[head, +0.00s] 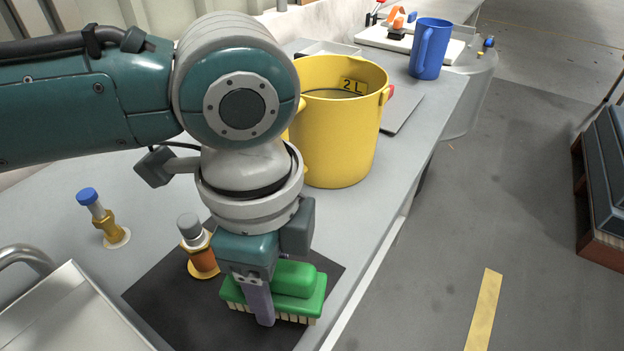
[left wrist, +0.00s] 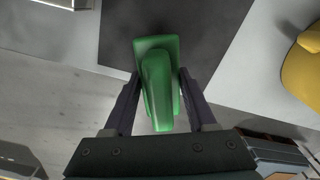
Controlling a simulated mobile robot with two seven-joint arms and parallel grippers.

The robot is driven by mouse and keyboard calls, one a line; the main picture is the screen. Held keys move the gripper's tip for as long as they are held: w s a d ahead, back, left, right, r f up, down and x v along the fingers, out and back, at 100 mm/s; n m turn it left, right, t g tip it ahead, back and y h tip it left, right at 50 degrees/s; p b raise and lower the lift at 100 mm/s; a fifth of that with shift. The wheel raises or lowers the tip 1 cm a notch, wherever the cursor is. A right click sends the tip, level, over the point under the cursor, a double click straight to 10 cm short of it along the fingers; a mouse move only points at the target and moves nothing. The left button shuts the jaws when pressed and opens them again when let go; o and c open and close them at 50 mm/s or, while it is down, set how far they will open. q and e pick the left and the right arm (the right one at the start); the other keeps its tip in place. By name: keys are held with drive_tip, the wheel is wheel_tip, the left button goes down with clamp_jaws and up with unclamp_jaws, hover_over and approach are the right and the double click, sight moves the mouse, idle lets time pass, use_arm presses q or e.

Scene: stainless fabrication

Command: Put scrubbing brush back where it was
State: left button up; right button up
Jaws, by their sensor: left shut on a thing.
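The green scrubbing brush (head: 297,284) has pale bristles pointing down. It is over the right part of a dark mat (head: 165,295) on the grey bench; I cannot tell whether its bristles touch the mat. My left gripper (head: 262,310) is shut on the brush from above, one finger showing on its near side. In the left wrist view the brush (left wrist: 158,85) sits between both fingers of the gripper (left wrist: 160,105), with the dark mat (left wrist: 215,30) beneath and beyond it. My right gripper is not in view.
An orange-brown bottle with a grey cap (head: 200,250) stands on the mat, left of my gripper. A blue-capped bottle (head: 102,218) stands farther left. A yellow bucket (head: 340,125) and a blue mug (head: 430,48) stand behind. A metal tray (head: 75,315) is at front left. The bench edge is close right.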

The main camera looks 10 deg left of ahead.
sight(276, 298)
use_arm(q)
drive_tip(key=shift+f+b, duration=0.45)
drive_tip(key=shift+f, duration=1.55)
drive_tip(key=shift+f, duration=0.1)
drive_tip(key=o, duration=1.2)
